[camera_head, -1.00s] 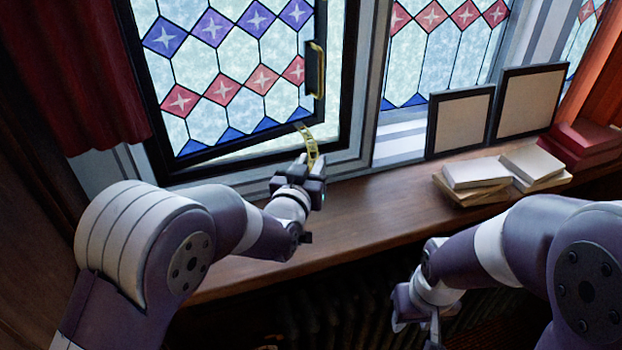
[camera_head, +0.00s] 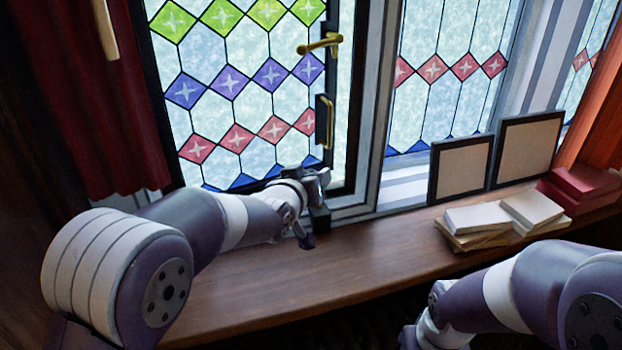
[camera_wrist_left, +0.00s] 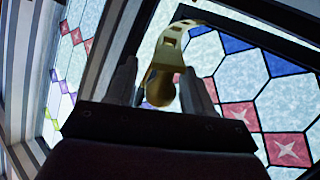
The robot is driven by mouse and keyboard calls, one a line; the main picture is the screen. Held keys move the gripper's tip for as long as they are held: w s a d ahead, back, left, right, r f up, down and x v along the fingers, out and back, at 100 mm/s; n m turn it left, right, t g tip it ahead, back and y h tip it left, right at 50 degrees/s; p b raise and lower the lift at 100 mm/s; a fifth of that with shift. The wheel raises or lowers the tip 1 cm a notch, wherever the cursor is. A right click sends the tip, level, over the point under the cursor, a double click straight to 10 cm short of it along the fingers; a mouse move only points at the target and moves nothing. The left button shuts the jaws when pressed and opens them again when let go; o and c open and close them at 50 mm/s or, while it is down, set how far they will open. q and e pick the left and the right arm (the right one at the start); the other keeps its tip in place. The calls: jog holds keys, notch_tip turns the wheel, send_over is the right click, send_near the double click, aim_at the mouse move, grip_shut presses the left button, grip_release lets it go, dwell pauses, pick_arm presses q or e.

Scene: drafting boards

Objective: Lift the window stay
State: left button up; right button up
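The window stay (camera_wrist_left: 172,50) is a brass, perforated, curved bar with a rounded knob end, seen in the left wrist view. Its knob end lies between the two fingers of my left gripper (camera_wrist_left: 160,85). The fingers stand apart, and a narrow gap shows on the left of the knob. In the head view my left gripper (camera_head: 322,182) is at the lower right corner of the leaded window sash (camera_head: 340,110), just above the sill. The stay is hidden there behind the gripper. Of my right arm only links show at the lower right; its gripper is out of the frame.
A brass lever handle (camera_head: 320,43) and an upright pull (camera_head: 325,122) are on the sash. Two dark-framed panels (camera_head: 460,168) lean at the right, with stacked books (camera_head: 465,222) before them. A red curtain (camera_head: 95,110) hangs left. The middle of the sill (camera_head: 330,265) is clear.

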pick_arm(q)
jog(key=shift+f, duration=0.1)
jog(key=b+v, duration=0.6)
jog(key=v, duration=0.6)
jog(key=shift+s, duration=0.25)
jog(key=shift+a, duration=0.1)
jog(key=s+a+f+g+y+b, duration=0.1)
jog(key=s+a+f+g, duration=0.3)
jog(key=f, duration=0.7)
jog(key=s+a+f+g+y+b, duration=0.2)
jog(key=s+a+f+g+b, duration=0.1)
jog(key=s+f, duration=0.5)
jog(key=s+a+f+g+y+b, duration=0.2)
jog(key=s+a+f+g, duration=0.3)
jog(key=f, duration=0.9)
jog(key=shift+s+a+b, duration=0.6)
jog(key=shift+s+a, duration=0.15)
jog(key=shift+a, duration=0.1)
